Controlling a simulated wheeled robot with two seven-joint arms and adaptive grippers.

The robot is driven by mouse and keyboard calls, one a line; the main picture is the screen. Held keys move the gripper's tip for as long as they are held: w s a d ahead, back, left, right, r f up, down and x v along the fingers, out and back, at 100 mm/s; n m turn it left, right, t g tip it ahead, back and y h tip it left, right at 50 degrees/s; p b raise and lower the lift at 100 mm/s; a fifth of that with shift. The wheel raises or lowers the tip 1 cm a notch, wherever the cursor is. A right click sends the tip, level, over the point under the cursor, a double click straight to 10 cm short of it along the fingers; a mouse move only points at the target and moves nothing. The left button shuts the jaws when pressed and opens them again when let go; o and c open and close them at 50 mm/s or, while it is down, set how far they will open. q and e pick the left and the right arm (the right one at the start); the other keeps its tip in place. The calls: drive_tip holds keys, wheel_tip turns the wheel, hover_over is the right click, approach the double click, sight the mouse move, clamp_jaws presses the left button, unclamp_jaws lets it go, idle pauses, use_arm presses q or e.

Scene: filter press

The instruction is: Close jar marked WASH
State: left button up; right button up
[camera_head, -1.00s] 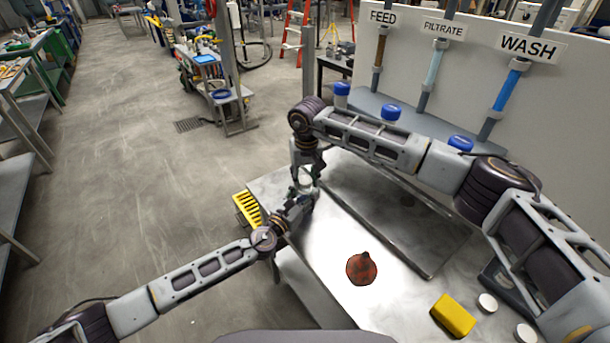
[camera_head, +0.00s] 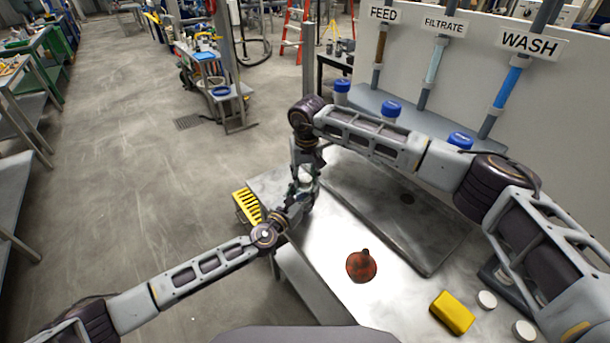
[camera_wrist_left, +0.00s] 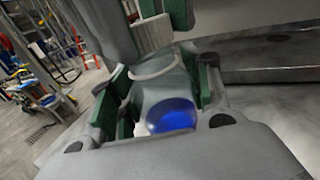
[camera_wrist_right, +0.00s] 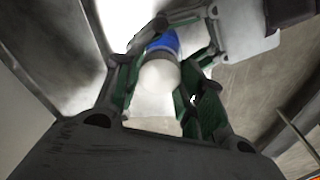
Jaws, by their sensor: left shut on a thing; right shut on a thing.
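A pale jar with blue contents (camera_wrist_left: 172,115) stands between the fingers of my left gripper (camera_wrist_left: 155,108), which is shut on it. A pale round rim or lid (camera_wrist_left: 155,64) shows at the jar's top. My right gripper (camera_wrist_right: 158,88) is over the jar's top, shut on a white round lid (camera_wrist_right: 158,76), with blue (camera_wrist_right: 164,42) beyond it. In the head view my left gripper (camera_head: 299,200) and right gripper (camera_head: 305,180) meet at the table's far left end. No marking on the jar is readable. Whether the lid is fully seated cannot be told.
A red-brown funnel-like thing (camera_head: 361,266), a yellow block (camera_head: 452,312) and two white lids, one left (camera_head: 487,300) and one right (camera_head: 524,331), lie on the metal table. A yellow rack (camera_head: 246,206) is at its left edge. Blue-capped jars (camera_head: 391,110) stand behind my right arm.

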drive_tip(key=shift+f, duration=0.45)
